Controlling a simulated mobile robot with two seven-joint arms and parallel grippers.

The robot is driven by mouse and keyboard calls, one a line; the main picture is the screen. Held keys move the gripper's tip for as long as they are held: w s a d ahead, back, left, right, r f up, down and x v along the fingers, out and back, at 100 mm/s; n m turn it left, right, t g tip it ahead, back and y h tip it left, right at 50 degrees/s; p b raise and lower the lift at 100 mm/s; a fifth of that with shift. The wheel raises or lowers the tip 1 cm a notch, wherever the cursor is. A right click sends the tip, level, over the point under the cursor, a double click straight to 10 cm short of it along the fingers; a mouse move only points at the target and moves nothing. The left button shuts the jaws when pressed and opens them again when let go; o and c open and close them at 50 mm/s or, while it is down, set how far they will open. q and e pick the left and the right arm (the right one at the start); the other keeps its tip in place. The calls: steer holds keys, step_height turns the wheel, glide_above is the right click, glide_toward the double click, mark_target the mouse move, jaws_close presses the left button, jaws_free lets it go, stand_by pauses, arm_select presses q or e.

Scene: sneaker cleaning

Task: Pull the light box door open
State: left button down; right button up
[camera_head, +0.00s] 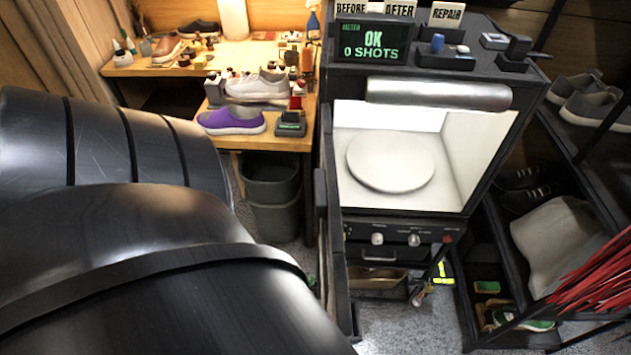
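The light box (325,120) is a black cabinet in the middle of the head view. Its front opening shows a bright white interior with a round white turntable (390,162). A dark narrow panel (335,265) projects toward me from the left front edge. It is seen nearly edge-on and looks like the door standing open. A dark upright bar, possibly its handle, shows on its left side. My large black arm links fill the left foreground. Neither of my grippers is in view.
A wooden bench (290,142) with a purple shoe (232,119) and a pale shoe (258,86) stands left of the box. Grey bins (272,180) sit below it. A dark shoe rack (590,165) and red strands (595,275) are close on the right. Some floor shows in front.

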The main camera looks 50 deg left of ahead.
arm_select(q)
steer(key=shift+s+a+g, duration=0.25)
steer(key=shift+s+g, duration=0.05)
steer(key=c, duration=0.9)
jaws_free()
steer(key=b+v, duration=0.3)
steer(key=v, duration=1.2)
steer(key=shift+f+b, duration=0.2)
steer(key=shift+b, duration=0.2)
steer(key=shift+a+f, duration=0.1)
